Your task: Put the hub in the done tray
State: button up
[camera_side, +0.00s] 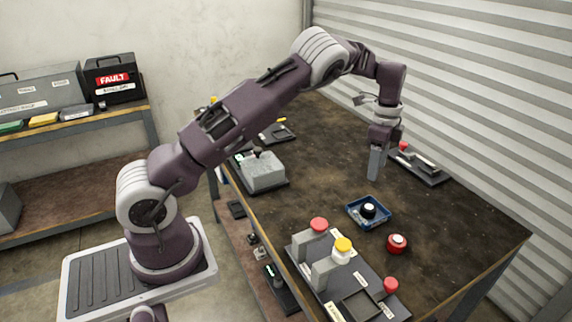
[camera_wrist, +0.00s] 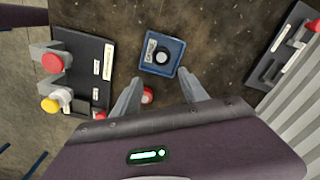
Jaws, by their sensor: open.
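A small blue tray (camera_side: 352,213) lies on the dark bench and also shows in the wrist view (camera_wrist: 147,68). It carries a white label that I cannot read clearly. A round black piece with a white top, which looks like the hub (camera_side: 368,211), sits upright inside it; it also shows in the wrist view (camera_wrist: 161,58). My gripper (camera_side: 375,177) is above the bench behind the tray, apart from it. In the wrist view its two fingers (camera_wrist: 159,78) are spread with nothing between them in their grip.
A dark fixture board (camera_side: 310,252) with red and yellow knobs is at the front. Another board (camera_side: 428,172) with a red knob lies near the corrugated wall. A grey block (camera_side: 264,172) stands at left.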

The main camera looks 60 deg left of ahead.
jog(key=s+d+r+n+t+h, duration=0.1)
jog(key=s+d+r+n, duration=0.25)
jog(key=s+r, duration=0.55)
jog(key=s+d+r+n+t, duration=0.2)
jog(key=s+d+r+n, duration=0.15)
jog(key=s+r, duration=0.65)
jog(key=s+d+n+t, duration=0.1)
jog(key=s+n, duration=0.1)
jog(key=s, duration=0.8)
jog(key=s+d+n+t+y, duration=0.1)
jog(key=s+d+n, duration=0.1)
jog(key=s, duration=0.7)
jog(key=shift+s+d+n, duration=0.25)
jog(key=shift+s+n, duration=0.15)
jog(key=shift+n, duration=0.1)
jog(key=shift+f, duration=0.1)
